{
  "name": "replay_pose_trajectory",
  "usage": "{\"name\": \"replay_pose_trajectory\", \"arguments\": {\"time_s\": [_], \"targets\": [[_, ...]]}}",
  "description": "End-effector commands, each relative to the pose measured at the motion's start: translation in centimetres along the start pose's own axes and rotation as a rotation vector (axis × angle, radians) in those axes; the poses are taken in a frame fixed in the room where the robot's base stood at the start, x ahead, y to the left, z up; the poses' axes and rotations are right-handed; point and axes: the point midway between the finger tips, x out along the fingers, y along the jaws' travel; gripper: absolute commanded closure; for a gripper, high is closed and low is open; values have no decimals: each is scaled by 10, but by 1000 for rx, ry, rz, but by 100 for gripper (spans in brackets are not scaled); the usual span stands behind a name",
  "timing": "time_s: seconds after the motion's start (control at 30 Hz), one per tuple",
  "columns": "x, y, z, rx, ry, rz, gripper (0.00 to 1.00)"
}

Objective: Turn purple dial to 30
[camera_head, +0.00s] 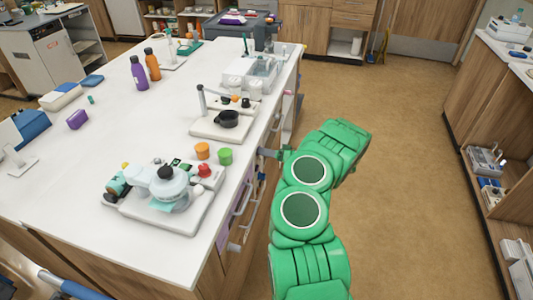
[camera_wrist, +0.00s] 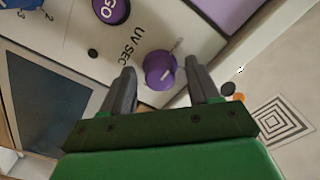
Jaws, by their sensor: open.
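The purple dial (camera_wrist: 158,70) shows in the wrist view on a pale panel, beside the black lettering "UV SEC" (camera_wrist: 137,45). A light pointer mark runs from it toward the upper right; I cannot read a number at it. My gripper (camera_wrist: 158,88) is open, with one dark finger on each side of the dial and a gap showing on both sides. Whether either finger touches it I cannot tell. In the head view my gripper (camera_head: 268,153) is at the bench's right side, partly hidden; the dial cannot be made out there.
A purple "GO" button (camera_wrist: 110,10) and a small black knob (camera_wrist: 93,53) sit on the same panel. A concentric-square marker (camera_wrist: 284,120) lies to the right. In the head view, the white bench (camera_head: 75,190) carries several devices and bottles; the floor (camera_head: 400,180) right of my arm is clear.

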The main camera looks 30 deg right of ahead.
Motion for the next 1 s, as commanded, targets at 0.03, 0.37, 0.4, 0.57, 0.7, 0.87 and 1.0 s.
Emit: {"name": "replay_pose_trajectory", "arguments": {"time_s": [0.03,0.37,0.4,0.57,0.7,0.87,1.0], "targets": [[0,0,0,0,0,0,40],[0,0,0,0,-1,0,76],[0,0,0,0,-1,0,82],[0,0,0,0,-1,0,96],[0,0,0,13,-1,1,96],[0,0,0,66,-2,1,96],[0,0,0,152,-2,2,96]]}}
